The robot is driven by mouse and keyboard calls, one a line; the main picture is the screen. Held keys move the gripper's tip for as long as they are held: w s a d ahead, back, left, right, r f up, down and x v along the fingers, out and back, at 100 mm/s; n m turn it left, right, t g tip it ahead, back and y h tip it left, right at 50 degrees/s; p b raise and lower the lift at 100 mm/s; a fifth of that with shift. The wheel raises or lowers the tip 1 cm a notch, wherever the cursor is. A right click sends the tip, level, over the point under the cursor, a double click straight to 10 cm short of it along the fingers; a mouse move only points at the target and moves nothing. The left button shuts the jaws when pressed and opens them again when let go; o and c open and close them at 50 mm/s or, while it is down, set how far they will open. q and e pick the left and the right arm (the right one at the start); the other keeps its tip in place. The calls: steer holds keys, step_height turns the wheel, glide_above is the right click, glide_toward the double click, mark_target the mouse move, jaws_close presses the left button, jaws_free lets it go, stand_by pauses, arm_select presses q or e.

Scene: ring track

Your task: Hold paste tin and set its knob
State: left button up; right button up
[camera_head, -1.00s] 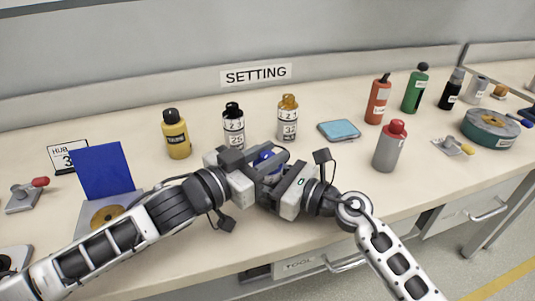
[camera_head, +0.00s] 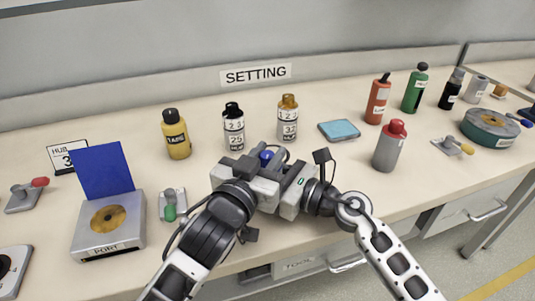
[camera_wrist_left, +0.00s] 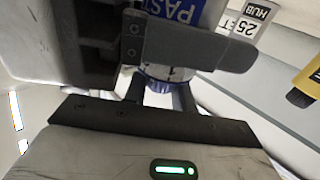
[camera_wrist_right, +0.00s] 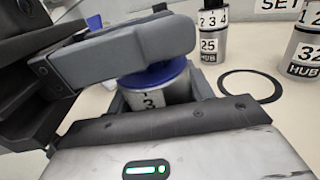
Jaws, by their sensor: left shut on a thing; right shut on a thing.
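The paste tin has a blue top (camera_head: 266,155), which just shows above my two grippers; most of it is hidden in the head view. Its blue label, partly reading PAST (camera_wrist_left: 182,10), and a pale marked ring (camera_wrist_left: 168,72) show in the left wrist view. The right wrist view shows its blue rim (camera_wrist_right: 155,76) above a pale numbered band (camera_wrist_right: 150,101). My left gripper (camera_head: 262,172) is shut on the tin's knob part, though fingers hide the exact contact. My right gripper (camera_head: 282,182) is shut on the tin's body, close against the left one.
Behind stand a yellow tin (camera_head: 176,136) and numbered tins marked 25 (camera_head: 234,133) and 32 (camera_head: 288,123). A grey bottle with a red cap (camera_head: 389,150) is right. A box with a blue panel (camera_head: 105,172) and a green-tipped lever (camera_head: 171,207) are left. A HUB card (camera_head: 68,156) stands back left.

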arm_select(q)
steer(key=o, duration=1)
steer(key=v, duration=1.2)
steer(key=shift+r, duration=0.1)
